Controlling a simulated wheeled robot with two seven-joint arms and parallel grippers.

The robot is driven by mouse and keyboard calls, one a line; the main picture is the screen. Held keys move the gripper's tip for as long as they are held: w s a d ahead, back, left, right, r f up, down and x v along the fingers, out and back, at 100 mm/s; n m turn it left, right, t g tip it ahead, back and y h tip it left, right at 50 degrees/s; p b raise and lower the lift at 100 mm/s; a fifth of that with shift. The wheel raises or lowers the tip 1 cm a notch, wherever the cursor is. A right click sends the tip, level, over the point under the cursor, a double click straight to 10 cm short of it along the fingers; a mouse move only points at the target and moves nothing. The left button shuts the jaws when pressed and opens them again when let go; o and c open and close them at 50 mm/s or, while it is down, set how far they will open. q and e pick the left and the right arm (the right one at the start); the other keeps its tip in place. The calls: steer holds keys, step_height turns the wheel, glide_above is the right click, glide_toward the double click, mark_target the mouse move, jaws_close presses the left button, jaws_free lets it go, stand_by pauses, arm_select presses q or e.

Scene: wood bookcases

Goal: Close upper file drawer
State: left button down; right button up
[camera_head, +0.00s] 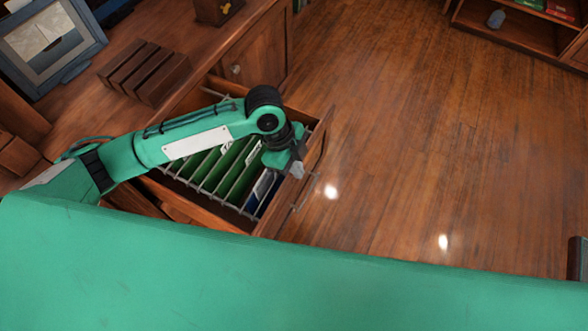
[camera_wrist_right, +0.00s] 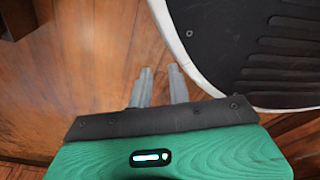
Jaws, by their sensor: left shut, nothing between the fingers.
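The file drawer (camera_head: 316,134) is pulled out of the wooden desk in the head view. It holds green hanging folders (camera_head: 228,172) and a blue one at its front end. A thin metal handle (camera_head: 309,192) shows on the outer side of its front. My left arm reaches across above the drawer. My left gripper (camera_head: 297,169) is shut and empty, over the drawer's front edge close to the handle; I cannot tell whether it touches. In the right wrist view, my right gripper (camera_wrist_right: 160,87) is empty, with a gap between its fingers.
The desk top carries a picture frame (camera_head: 44,38) and a slatted wooden organizer (camera_head: 145,72). A cabinet door (camera_head: 252,62) stands beyond the drawer. The wooden floor (camera_head: 430,140) right of the drawer is clear. A low bookcase (camera_head: 505,40) stands at the far right.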

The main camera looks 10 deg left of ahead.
mark_target(291, 181)
arm_select(q)
steer(key=f, duration=0.3)
steer(key=a+f, duration=0.1)
steer(key=f, duration=0.2)
steer(key=w+f+p, duration=0.1)
steer(key=f, duration=0.2)
steer(key=shift+a+f, duration=0.1)
steer(key=shift+a, duration=0.05)
arm_select(e)
steer(key=shift+s, duration=0.85)
arm_select(q)
steer(key=shift+a, duration=0.15)
arm_select(e)
steer(key=shift+w+r, duration=0.1)
